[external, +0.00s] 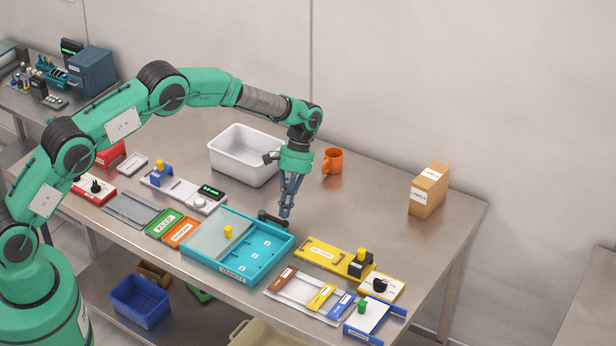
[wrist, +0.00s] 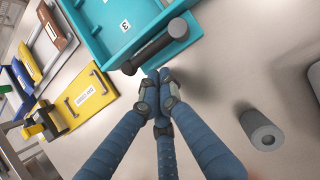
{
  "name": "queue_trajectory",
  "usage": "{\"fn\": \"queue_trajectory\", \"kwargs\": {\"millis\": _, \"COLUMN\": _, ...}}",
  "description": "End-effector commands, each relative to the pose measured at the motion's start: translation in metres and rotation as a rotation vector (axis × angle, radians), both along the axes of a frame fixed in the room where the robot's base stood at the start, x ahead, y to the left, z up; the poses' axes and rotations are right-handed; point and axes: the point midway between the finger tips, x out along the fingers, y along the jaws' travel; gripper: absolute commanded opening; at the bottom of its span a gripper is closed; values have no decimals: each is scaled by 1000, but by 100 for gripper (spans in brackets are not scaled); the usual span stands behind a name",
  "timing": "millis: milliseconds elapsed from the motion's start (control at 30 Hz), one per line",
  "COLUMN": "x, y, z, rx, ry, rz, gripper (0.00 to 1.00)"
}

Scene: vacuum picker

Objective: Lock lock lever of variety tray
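The variety tray is a teal box (external: 238,271) at the middle front of the table, with a translucent sliding cover over its left part and a yellow knob on it. Its lock lever, a dark bar with a round knob (external: 272,217), sits at the back right corner. My gripper (external: 285,214) points down just behind and right of the lever. In the wrist view its blue fingertips (wrist: 158,76) are closed together beside the lever, with nothing visible between them. I cannot tell whether they touch it.
A yellow board (external: 322,256) with black handles lies right of the tray. Green (external: 164,223) and orange (external: 181,233) plates lie left. A white bin (external: 240,160) and an orange mug (external: 332,161) stand behind. The table right of my gripper and behind the yellow board is clear.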

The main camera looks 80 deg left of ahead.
Motion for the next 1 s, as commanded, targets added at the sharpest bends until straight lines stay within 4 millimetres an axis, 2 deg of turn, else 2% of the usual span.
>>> {"fn": "queue_trajectory", "kwargs": {"millis": 367, "x": 23, "y": 23, "z": -9, "rx": 0, "ry": -1, "rz": 0, "gripper": 0}}
{"fn": "queue_trajectory", "kwargs": {"millis": 700, "x": 43, "y": 43, "z": 48, "rx": 1, "ry": -3, "rz": 0, "gripper": 0}}
{"fn": "queue_trajectory", "kwargs": {"millis": 1000, "x": 54, "y": 54, "z": 78, "rx": 1, "ry": -2, "rz": 0, "gripper": 0}}
